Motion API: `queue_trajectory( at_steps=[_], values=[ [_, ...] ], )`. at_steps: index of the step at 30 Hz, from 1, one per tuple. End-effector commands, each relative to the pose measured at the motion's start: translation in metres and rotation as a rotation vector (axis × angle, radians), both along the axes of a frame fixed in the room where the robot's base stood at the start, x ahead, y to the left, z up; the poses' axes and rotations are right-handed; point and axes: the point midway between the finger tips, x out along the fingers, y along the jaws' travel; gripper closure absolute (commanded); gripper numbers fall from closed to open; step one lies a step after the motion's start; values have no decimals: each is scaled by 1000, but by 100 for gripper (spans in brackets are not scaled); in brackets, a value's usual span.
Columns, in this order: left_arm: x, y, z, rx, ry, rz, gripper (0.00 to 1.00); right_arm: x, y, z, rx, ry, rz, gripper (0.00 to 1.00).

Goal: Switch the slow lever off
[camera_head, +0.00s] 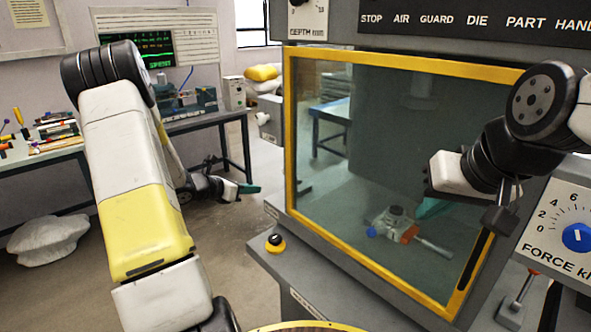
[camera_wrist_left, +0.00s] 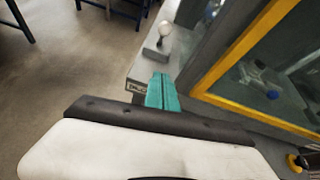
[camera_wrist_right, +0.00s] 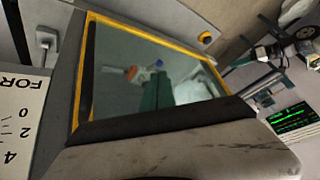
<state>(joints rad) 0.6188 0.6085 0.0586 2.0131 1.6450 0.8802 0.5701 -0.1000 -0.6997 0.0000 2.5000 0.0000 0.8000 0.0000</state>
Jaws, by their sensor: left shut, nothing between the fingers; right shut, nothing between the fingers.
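No lever label reading "slow" is legible. In the left wrist view a lever with a pale round knob (camera_wrist_left: 165,30) stands on a grey block on the machine's ledge, beyond my left fingers. Another lever (camera_head: 514,304) stands at the lower right of the machine in the head view; it seems to show in the right wrist view (camera_wrist_right: 45,42). My left gripper (camera_head: 248,188) is shut and empty, left of the machine; its teal fingers show in the left wrist view (camera_wrist_left: 162,92). My right gripper (camera_head: 432,208) is shut and empty before the glass door, partly hidden by its wrist.
The yellow-framed glass door (camera_head: 289,150) is closed, with a pump-like part (camera_head: 395,224) behind it. A yellow-and-black button (camera_head: 275,243) sits on the front ledge. A force dial (camera_head: 577,237) is at right.

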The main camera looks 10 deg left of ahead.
Motion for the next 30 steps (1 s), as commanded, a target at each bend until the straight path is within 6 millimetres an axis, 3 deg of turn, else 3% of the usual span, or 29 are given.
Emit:
queue_trajectory(
  at_steps=[16, 30],
  values=[
    [10, -4, -8, -10, 4, 10, 100, 0, 0, 0, 0, 0, 0, 100],
    [79, -54, -44, -9, 2, 10, 100, 0, 0, 0, 0, 0, 0, 100]
  ],
)
